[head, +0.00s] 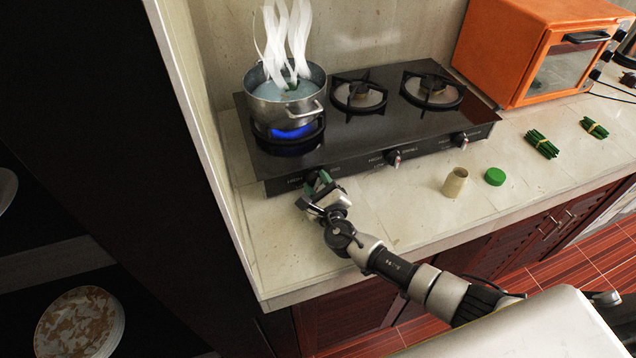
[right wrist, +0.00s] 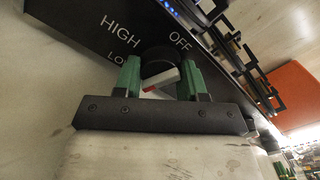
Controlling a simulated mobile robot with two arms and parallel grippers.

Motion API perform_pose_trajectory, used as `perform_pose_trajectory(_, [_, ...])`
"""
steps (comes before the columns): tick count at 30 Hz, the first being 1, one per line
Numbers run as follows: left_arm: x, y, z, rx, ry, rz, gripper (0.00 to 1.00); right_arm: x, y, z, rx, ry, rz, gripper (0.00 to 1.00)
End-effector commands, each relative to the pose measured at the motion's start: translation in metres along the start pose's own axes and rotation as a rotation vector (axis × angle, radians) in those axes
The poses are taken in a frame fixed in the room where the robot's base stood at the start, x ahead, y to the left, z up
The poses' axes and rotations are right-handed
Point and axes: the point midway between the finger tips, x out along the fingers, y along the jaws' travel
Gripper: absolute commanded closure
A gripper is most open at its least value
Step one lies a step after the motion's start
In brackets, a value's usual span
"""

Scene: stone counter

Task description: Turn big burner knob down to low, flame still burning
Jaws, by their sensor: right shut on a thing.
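The big burner knob (right wrist: 157,58) is the leftmost one on the front of the black gas stove (head: 345,162). It is dark and round, with a light grip bar marked red at one end. My right gripper (right wrist: 160,80) is shut on the knob, with a green finger at each side of the bar. In the head view my right gripper (head: 322,187) reaches the stove's front left and hides most of the knob. HIGH, OFF and a partly hidden LOW are printed around it. A blue flame (head: 290,132) burns under the steaming metal pot (head: 262,108). My left gripper is not in view.
Two other knobs (head: 394,158) (head: 461,139) are farther right on the stove front. A tan cylinder (head: 454,182) and a green lid (head: 495,176) stand on the counter. Green bundles (head: 541,144) lie near the orange oven (head: 510,50). A dark cabinet borders the left.

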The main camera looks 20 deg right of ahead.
Motion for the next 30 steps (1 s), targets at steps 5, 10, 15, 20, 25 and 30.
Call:
perform_pose_trajectory(5, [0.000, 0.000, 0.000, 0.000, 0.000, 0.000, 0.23, 0.000, 0.000, 0.000, -0.001, 0.000, 0.001, 0.56])
perform_pose_trajectory(10, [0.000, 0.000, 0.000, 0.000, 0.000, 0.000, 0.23, 0.000, 0.000, 0.000, 0.000, 0.000, 0.001, 0.33])
perform_pose_trajectory(15, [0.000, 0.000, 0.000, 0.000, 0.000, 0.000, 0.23, 0.000, 0.000, 0.000, 0.000, 0.000, 0.000, 0.33])
perform_pose_trajectory(20, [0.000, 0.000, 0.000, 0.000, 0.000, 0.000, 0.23, -0.005, 0.000, 0.000, 0.001, 0.000, 0.001, 0.33])
perform_pose_trajectory(25, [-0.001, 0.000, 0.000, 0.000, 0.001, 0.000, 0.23, -0.031, 0.001, -0.001, 0.002, 0.002, 0.004, 0.33])
perform_pose_trajectory(30, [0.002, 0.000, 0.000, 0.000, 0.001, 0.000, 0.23, -0.066, 0.002, -0.002, 0.001, 0.002, 0.004, 0.33])
